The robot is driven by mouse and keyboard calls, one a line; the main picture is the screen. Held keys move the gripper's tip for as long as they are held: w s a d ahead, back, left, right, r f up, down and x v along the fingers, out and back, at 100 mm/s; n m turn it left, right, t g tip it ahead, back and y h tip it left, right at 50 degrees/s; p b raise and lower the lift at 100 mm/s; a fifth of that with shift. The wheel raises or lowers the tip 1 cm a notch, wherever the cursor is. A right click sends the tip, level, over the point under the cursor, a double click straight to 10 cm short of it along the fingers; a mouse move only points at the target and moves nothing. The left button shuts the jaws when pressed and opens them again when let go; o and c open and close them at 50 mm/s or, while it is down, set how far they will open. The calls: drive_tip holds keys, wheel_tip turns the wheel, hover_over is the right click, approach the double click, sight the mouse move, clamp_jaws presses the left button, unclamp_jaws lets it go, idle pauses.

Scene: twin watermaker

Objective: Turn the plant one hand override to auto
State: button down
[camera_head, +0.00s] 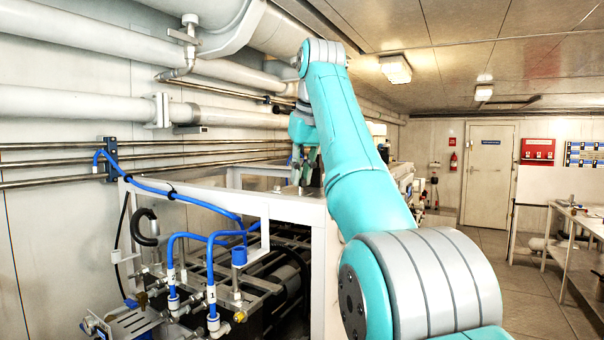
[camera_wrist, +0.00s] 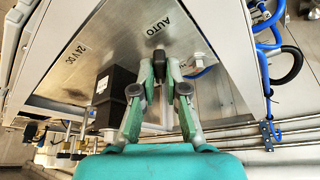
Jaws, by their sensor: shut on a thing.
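The override knob (camera_wrist: 159,57) is a small dark piece on a brushed metal panel (camera_wrist: 130,50) in the wrist view. The word AUTO is printed on the panel just beyond the knob. My gripper (camera_wrist: 160,72) has its two green fingers closed in on the knob, one on each side. The fingertips hide part of the knob, and I cannot tell its exact setting.
A black box (camera_wrist: 112,97) stands on the panel left of my fingers, near the label 24 V DC. A white fitting with a blue hose (camera_wrist: 201,72) lies to the right. The white frame (camera_head: 285,208) and blue hoses (camera_head: 190,200) stand nearby. The right aisle floor (camera_head: 535,285) is clear.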

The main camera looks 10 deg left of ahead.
drive_tip(key=m, duration=0.1)
drive_tip(key=m+h, duration=0.1)
drive_tip(key=m, duration=0.1)
drive_tip(key=m+t, duration=0.1)
drive_tip(key=m, duration=0.1)
drive_tip(key=shift+a+h, duration=0.25)
drive_tip(key=shift+h, duration=0.15)
drive_tip(key=shift+a+m+h, duration=0.1)
drive_tip(key=shift+m+h, duration=0.6)
drive_tip(key=shift+m, duration=1.5)
drive_tip(key=c, duration=1.2)
unclamp_jaws()
